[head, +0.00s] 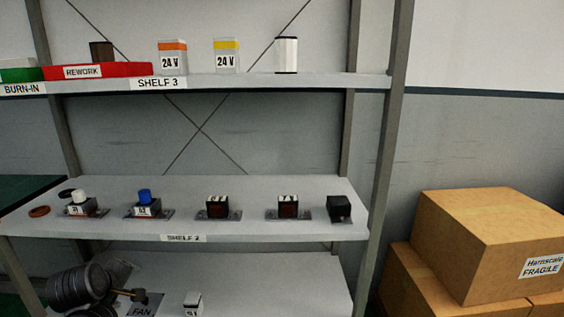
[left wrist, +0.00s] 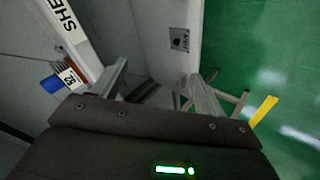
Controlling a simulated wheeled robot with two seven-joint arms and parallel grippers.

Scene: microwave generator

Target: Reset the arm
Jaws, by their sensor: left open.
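My left arm (head: 76,287), dark grey and rounded, comes in at the lower left of the head view, in front of the lower shelf and below the board marked SHELF 2. Its fingers are hard to make out there. In the left wrist view my left gripper (left wrist: 155,73) shows two grey fingers spread apart. I see nothing held between them. The FAN plate (left wrist: 180,40) shows beyond the fingers, and a blue-topped part marked S2 (left wrist: 53,83) shows to their left. My right gripper is in neither view.
Shelf 2 (head: 255,222) holds several small parts, including the blue-topped one (head: 144,196). Shelf 3 (head: 325,80) holds a red REWORK tray (head: 125,69) and 24 V blocks (head: 172,55). Cardboard boxes (head: 450,235) stand at the right, beyond the rack post (head: 388,150).

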